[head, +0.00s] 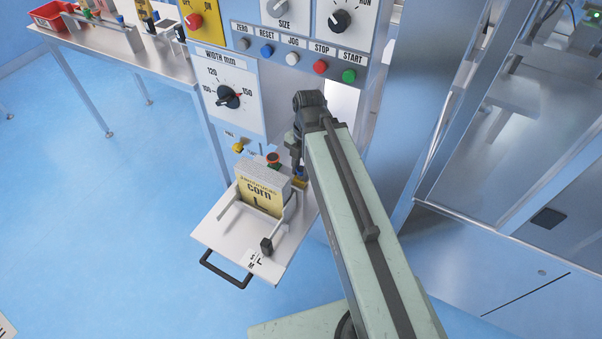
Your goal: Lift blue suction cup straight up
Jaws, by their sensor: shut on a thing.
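The blue suction cup (299,171) shows as a small blue patch at the lower end of my gripper (297,163), behind the right side of the tray. My gripper points down and is shut on it. The fingers are small and dark here, and the arm hides part of them. I cannot tell whether the cup touches what is below it.
The control panel (236,115) rises close behind.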

